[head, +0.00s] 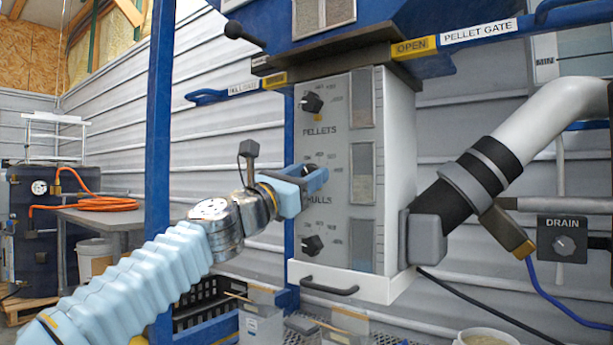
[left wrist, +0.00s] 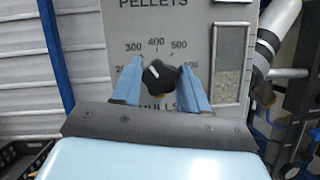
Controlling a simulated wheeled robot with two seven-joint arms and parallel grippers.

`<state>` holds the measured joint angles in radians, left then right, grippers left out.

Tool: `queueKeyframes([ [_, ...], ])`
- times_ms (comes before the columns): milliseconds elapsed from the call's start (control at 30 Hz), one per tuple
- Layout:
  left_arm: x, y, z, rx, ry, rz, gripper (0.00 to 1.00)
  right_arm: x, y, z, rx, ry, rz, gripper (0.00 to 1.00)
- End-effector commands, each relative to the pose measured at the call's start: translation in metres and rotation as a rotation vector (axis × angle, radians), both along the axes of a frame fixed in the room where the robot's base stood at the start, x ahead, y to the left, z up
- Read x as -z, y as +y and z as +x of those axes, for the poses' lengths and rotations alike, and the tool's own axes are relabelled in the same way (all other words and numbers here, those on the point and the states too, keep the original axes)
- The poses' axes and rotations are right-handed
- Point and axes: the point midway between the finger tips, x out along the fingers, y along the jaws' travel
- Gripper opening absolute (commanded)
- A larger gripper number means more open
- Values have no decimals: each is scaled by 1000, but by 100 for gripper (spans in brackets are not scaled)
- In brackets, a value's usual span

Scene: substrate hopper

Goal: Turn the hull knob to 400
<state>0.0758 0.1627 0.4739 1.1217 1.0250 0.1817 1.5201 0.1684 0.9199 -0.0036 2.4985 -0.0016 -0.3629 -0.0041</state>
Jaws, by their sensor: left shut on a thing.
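The hull knob (left wrist: 158,76) is black with a white mark, below a scale of numbers on a grey panel (left wrist: 205,15). In the left wrist view its mark seems to point up and left, roughly between 300 and 400; the exact reading is hard to tell. My left gripper (head: 318,178) is shut on this knob, with one blue finger on each side of it. In the head view the gripper hides the knob and part of its scale. The HULLS label below is partly covered. My right gripper is in neither view.
The pellets knob (head: 312,103) is above and another black knob (head: 312,245) below on the same panel. Narrow windows (head: 362,175) run down its right side. A grey and black pipe joint (head: 470,185) stands to the right, a blue post (head: 158,150) to the left.

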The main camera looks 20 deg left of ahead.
Motion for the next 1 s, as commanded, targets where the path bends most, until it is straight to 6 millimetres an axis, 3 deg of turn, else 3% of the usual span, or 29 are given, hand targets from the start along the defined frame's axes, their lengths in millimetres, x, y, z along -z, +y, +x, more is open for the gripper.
queueKeyframes([
  [600, -2, 1, 1, 1, -155, 427, 13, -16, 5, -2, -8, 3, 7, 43],
  [1000, -1, 1, 1, 1, -198, 546, 13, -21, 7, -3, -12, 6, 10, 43],
])
